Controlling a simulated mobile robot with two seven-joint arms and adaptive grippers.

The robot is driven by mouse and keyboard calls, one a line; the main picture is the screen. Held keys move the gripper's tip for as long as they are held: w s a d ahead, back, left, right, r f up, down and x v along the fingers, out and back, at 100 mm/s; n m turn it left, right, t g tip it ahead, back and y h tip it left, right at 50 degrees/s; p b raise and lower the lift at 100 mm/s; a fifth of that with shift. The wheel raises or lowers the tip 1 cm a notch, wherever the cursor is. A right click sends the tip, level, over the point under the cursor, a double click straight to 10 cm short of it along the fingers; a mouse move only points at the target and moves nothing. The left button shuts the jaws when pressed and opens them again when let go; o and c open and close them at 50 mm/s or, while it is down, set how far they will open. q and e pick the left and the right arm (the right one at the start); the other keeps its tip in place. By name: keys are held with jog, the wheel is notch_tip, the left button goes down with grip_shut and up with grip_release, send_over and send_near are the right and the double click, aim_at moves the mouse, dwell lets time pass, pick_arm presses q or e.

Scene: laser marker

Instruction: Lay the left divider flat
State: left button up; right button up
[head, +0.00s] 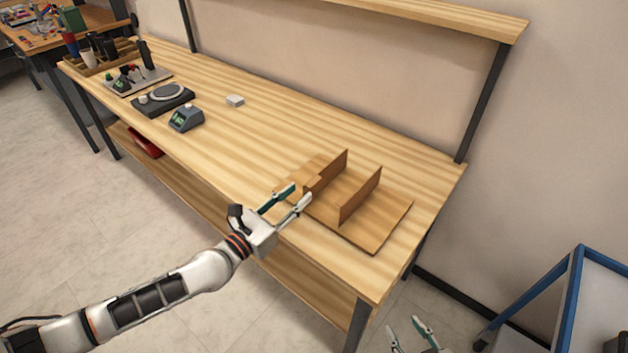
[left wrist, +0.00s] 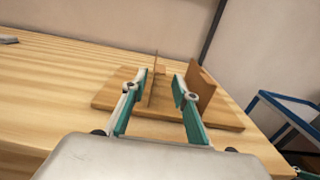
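A flat wooden board (head: 372,238) lies on the workbench with two thin upright wooden dividers on it. The left divider (head: 331,168) stands on edge; in the left wrist view it shows nearly edge-on (left wrist: 153,80), between my fingertips in the picture. The right divider (head: 361,196) also stands upright, partly behind my right-hand finger in the left wrist view (left wrist: 203,86). My left gripper (head: 301,191) is open at the near side of the left divider; contact cannot be told. My right gripper (head: 412,336) is open and empty, low beside the bench.
The workbench (head: 225,150) is clear left of the board, up to a small white block (head: 235,101), a blue-grey device (head: 186,118) and a black scale (head: 163,99). A shelf (head: 440,18) hangs above. A blue-framed cart (head: 560,290) stands at the right.

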aim_at(307, 187)
pick_arm(q)
jog(key=x, duration=0.7)
jog(key=shift+d, duration=0.15)
